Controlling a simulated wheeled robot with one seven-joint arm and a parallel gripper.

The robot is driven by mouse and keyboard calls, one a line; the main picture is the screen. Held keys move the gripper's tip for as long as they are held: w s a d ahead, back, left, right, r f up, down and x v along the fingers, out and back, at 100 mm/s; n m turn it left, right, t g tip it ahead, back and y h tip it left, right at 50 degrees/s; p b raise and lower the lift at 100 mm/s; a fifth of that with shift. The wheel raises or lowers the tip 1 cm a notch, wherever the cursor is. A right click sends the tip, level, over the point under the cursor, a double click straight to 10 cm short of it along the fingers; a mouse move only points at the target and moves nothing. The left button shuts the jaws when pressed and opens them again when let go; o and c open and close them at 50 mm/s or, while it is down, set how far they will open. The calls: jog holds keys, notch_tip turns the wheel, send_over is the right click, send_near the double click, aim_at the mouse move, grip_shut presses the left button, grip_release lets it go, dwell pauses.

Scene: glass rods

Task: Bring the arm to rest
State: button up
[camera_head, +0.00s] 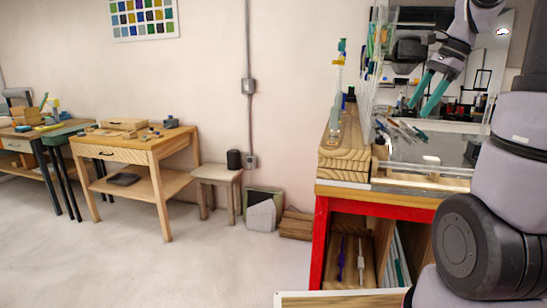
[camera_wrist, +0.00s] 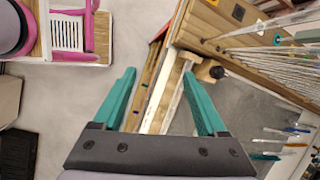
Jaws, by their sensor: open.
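My gripper (camera_head: 418,110) hangs above the right-hand workbench in the head view, its two teal fingers pointing down and apart. In the wrist view my gripper (camera_wrist: 160,73) is open, with nothing held between the fingers. Past them lie a wooden edge and the grey floor. My arm is bent at the right of the head view. Clear glass rods (camera_wrist: 285,25) run out from a wooden rack (camera_wrist: 215,22) at the upper right of the wrist view.
The red-framed workbench (camera_head: 320,238) carries a wooden block (camera_head: 345,160) and clear panels close to my gripper. A wooden table (camera_head: 150,142) and a stool (camera_head: 216,173) stand by the wall at left. The floor (camera_head: 200,265) in front of them is clear.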

jog(key=s+a+r+n+t+h, duration=0.2)
jog(key=s+a+n+t, duration=0.3)
jog(key=s+a+n, duration=0.8)
jog(key=shift+s+a+n, duration=0.25)
jog(key=shift+s+n, duration=0.05)
jog(key=shift+s, duration=0.8)
